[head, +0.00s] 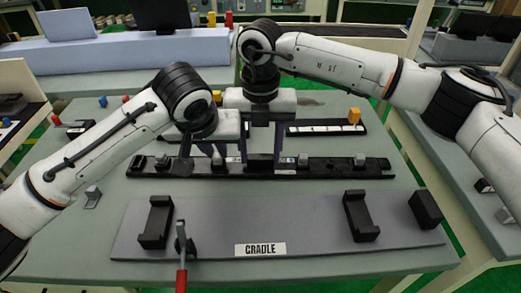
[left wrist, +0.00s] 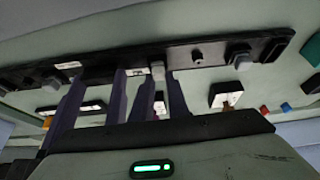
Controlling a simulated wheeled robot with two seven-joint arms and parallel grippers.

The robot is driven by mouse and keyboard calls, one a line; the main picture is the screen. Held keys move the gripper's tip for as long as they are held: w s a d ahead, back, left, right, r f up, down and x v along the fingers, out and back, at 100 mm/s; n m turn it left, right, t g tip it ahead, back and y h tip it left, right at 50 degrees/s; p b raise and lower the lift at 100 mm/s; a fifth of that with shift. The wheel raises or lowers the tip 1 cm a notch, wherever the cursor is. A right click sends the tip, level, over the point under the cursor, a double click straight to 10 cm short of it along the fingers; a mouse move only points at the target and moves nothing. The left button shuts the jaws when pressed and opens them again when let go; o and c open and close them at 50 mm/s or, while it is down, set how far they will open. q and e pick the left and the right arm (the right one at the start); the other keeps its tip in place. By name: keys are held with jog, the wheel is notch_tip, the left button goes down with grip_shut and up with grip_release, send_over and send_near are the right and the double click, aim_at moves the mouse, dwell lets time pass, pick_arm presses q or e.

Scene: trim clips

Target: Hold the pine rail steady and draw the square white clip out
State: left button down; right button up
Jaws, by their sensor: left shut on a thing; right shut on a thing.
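A long black rail (head: 325,173) lies across the middle of the table, with several small clips along it; no pine colour shows. My left gripper (head: 212,160) is down at the rail, left of centre. It is shut on a small pale grey-white clip (head: 218,159). In the left wrist view this clip (left wrist: 157,72) sits between its fingers (left wrist: 160,90) at the rail (left wrist: 215,52); I cannot tell whether it is still fully seated. My right gripper (head: 263,163) stands just right of it, shut on the rail; its fingertips partly hide the grip spot.
A grey cradle board (head: 300,215) with black brackets lies in front, and a red-handled tool (head: 181,265) stands at its front edge. A second black rail (head: 325,128) lies behind. Loose clips (head: 92,196) lie at the left. Both arms are close together above the rail.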

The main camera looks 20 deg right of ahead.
pick_arm(q)
jog(key=shift+w+d+r, duration=0.1)
jog(key=shift+r, duration=0.5)
pick_arm(e)
jog(key=shift+s+f, duration=0.1)
jog(key=shift+f, duration=0.1)
pick_arm(q)
jog(key=shift+r, duration=2.8)
pick_arm(e)
jog(key=shift+r, duration=0.15)
jog(key=o, duration=1.4)
jog(key=shift+c, duration=0.2)
jog(key=shift+r, duration=0.1)
notch_tip(320, 180, up, 8)
jog(key=shift+f, duration=0.2)
